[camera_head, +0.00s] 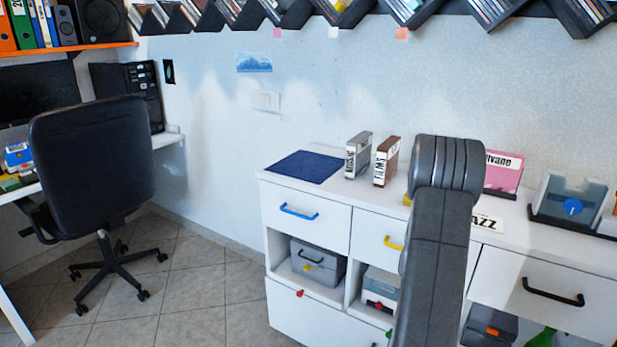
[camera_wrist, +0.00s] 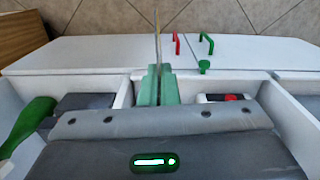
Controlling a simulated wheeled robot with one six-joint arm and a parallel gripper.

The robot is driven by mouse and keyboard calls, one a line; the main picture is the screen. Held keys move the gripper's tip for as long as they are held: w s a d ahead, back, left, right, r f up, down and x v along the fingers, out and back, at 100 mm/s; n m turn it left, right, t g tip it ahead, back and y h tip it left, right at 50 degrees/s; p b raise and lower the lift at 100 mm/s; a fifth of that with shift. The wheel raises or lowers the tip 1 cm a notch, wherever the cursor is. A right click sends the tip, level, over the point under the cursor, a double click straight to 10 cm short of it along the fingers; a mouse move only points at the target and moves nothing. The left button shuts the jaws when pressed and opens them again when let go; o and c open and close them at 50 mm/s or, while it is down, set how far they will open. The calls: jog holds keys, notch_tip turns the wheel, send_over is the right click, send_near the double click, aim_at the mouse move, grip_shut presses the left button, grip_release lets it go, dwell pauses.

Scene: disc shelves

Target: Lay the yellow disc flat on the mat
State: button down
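The dark blue mat (camera_head: 305,166) lies flat and bare on the left end of the white cabinet top. In the wrist view, my gripper (camera_wrist: 157,72) has its pale green fingers close together around a thin upright disc (camera_wrist: 157,42), seen edge-on. Its edge looks yellowish, so I take it for the yellow disc; its face is hidden. In the head view my arm hides the gripper. A small yellow patch (camera_head: 407,200) shows at the arm's left edge; I cannot tell what it is.
A grey case (camera_head: 358,155) and a brown case (camera_head: 386,161) stand upright right of the mat. A pink case (camera_head: 503,170) and a blue-grey holder (camera_head: 573,200) stand farther right. Slanted shelves hang above. A black chair (camera_head: 92,155) stands left; the floor between is clear.

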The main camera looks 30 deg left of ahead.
jog(key=shift+p, duration=0.35)
jog(key=s+a+r+n+t+y, duration=0.1)
jog(key=a+r+n+t+y, duration=0.1)
jog(key=a+r+n, duration=0.7)
jog(key=s+a+r+n+t+y, duration=0.1)
jog(key=a+r+n+t+y, duration=0.1)
jog(key=a+r+n, duration=0.8)
jog(key=s+a+r+n+t+y, duration=0.2)
jog(key=a+r+n, duration=0.7)
jog(key=a+r, duration=0.8)
notch_tip(320, 180, up, 10)
jog(key=shift+a+r+y, duration=0.1)
jog(key=shift+a+y, duration=0.15)
jog(key=shift+y, duration=0.65)
